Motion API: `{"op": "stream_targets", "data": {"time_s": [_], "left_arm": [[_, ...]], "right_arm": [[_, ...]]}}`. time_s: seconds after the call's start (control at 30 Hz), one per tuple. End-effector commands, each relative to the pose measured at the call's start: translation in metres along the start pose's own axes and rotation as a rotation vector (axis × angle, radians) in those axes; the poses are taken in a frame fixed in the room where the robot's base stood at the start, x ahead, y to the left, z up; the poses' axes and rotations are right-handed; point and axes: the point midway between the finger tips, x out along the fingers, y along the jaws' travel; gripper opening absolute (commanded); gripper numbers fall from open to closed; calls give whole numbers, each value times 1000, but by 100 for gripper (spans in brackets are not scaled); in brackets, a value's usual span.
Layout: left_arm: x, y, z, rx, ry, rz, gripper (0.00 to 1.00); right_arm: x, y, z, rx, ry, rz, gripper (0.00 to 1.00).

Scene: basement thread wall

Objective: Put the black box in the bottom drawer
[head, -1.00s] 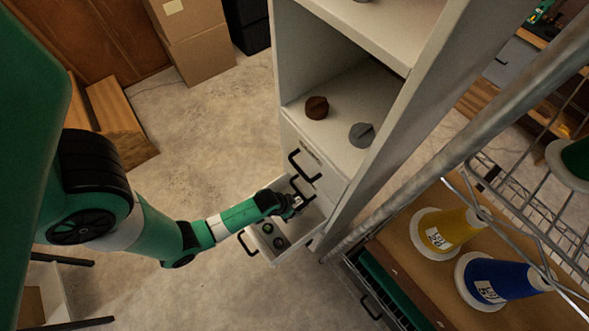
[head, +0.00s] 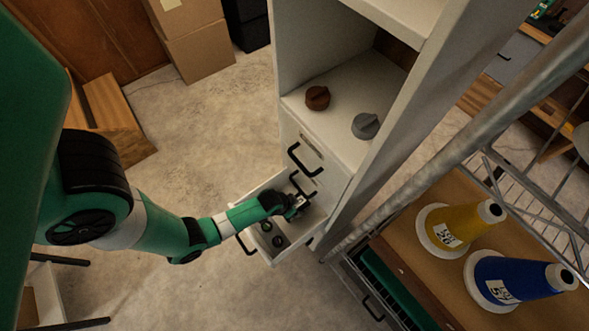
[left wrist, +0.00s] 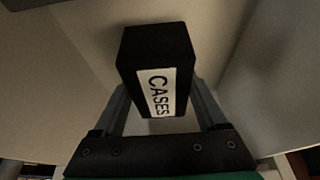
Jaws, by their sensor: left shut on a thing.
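In the left wrist view a black box (left wrist: 150,60) with a white label reading "CASES" sits between the fingers of my left gripper (left wrist: 160,112), which is shut on it. In the head view my left gripper (head: 298,204) reaches into the open bottom drawer (head: 282,252) of the white cabinet; the box itself is hard to make out there. Several small dark round things (head: 273,235) lie in the drawer's front part. Pale drawer-like walls surround the box in the wrist view; I cannot tell whether it touches the floor. My right gripper is not in view.
A closed drawer with a black handle (head: 303,160) is above the open one. A brown knob-like object (head: 317,97) and a grey one (head: 366,125) sit on the shelf. A wire rack with a yellow cone (head: 458,227) and a blue cone (head: 515,280) stands at right.

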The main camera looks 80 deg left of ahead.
Motion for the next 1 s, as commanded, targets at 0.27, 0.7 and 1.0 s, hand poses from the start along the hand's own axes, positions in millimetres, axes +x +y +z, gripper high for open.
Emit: {"op": "stream_targets", "data": {"time_s": [0.27, 0.7, 1.0], "left_arm": [[3, 0, 1, 0, 1, 0, 89], [-12, 0, -5, 0, 2, 0, 100], [-90, 0, -8, 0, 0, 0, 100]], "right_arm": [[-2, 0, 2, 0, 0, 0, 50], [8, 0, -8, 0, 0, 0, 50], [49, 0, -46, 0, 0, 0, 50]]}}
